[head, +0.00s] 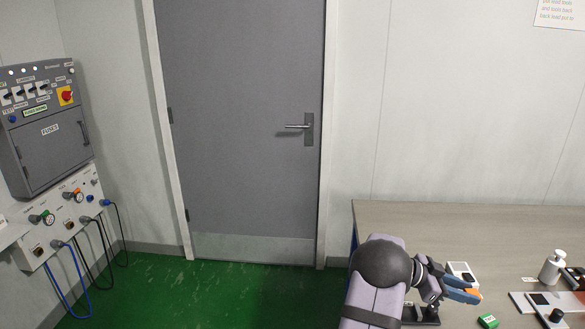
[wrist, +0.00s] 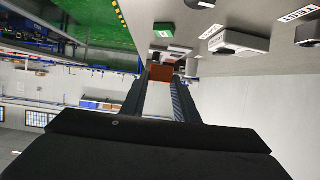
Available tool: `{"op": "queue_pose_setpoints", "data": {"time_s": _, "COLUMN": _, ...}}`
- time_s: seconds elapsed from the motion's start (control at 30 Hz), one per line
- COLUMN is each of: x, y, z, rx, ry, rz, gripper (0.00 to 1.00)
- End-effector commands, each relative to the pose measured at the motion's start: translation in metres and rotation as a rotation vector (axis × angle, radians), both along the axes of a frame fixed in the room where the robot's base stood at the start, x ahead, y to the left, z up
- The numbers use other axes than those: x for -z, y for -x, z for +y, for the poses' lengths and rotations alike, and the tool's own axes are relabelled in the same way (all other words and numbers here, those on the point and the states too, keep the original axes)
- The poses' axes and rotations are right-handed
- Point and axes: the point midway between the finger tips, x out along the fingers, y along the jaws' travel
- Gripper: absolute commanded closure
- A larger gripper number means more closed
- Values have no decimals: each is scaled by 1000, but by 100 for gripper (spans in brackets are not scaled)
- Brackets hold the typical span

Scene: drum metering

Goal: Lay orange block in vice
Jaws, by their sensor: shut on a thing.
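My gripper (head: 464,290) is over the table at the lower right of the head view. It is shut on the orange block (head: 474,293), which shows as a small orange patch between the fingertips. In the wrist view the block (wrist: 161,73) sits at the far end of my two dark fingers (wrist: 160,84), between their tips. I cannot pick out the vice with certainty. A dark, low fixture (head: 428,314) beside my arm, partly hidden, may be it.
The table (head: 400,212) also carries a white box (head: 462,270), a green block (head: 488,321), a white bottle (head: 552,266) and a flat panel (head: 525,303) at the right. The back part of the tabletop is clear. A grey door and wall panels stand behind.

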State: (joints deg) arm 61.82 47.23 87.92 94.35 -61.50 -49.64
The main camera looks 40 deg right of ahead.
Motion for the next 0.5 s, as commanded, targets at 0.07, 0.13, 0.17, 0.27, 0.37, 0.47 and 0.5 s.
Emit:
{"op": "queue_pose_setpoints", "data": {"time_s": 0.07, "x": 3, "y": -21, "z": 7, "rx": -33, "ry": -4, "rz": 0, "gripper": 94}}
{"op": "queue_pose_setpoints", "data": {"time_s": 0.13, "x": 8, "y": -42, "z": 16, "rx": -67, "ry": -7, "rz": -3, "gripper": 94}}
{"op": "queue_pose_setpoints", "data": {"time_s": 0.17, "x": 10, "y": -54, "z": 21, "rx": -85, "ry": -7, "rz": -4, "gripper": 94}}
{"op": "queue_pose_setpoints", "data": {"time_s": 0.27, "x": 18, "y": -94, "z": 42, "rx": -152, "ry": -13, "rz": -7, "gripper": 94}}
{"op": "queue_pose_setpoints", "data": {"time_s": 0.37, "x": 27, "y": -137, "z": 70, "rx": -231, "ry": -17, "rz": -11, "gripper": 94}}
{"op": "queue_pose_setpoints", "data": {"time_s": 0.47, "x": 36, "y": -178, "z": 104, "rx": -314, "ry": -22, "rz": -13, "gripper": 94}}
{"op": "queue_pose_setpoints", "data": {"time_s": 0.5, "x": 39, "y": -194, "z": 118, "rx": -348, "ry": -24, "rz": -13, "gripper": 94}}
